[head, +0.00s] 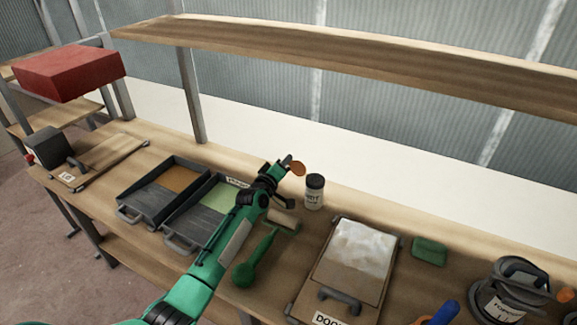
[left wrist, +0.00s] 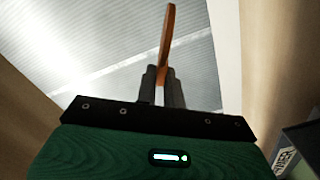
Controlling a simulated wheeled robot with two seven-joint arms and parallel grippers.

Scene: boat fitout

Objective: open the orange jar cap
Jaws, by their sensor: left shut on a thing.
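An orange disc, which looks like the orange jar cap (head: 298,168), is at the tip of my left gripper (head: 286,164), above the back part of the bench. In the left wrist view the orange cap (left wrist: 167,40) shows nearly edge-on and stands up from between the fingers. My left gripper (left wrist: 163,88) is shut on it. No jar shows under or touching the cap in either view. My right gripper is out of view.
Two dark trays, one with brown (head: 176,180) and one with green (head: 217,196) contents, lie left of my arm. A green-handled roller (head: 245,272) lies beside it. Right are a board with a pale sheet (head: 358,247), a green block (head: 430,251) and a grey can (head: 507,292). A shelf (head: 340,50) runs above.

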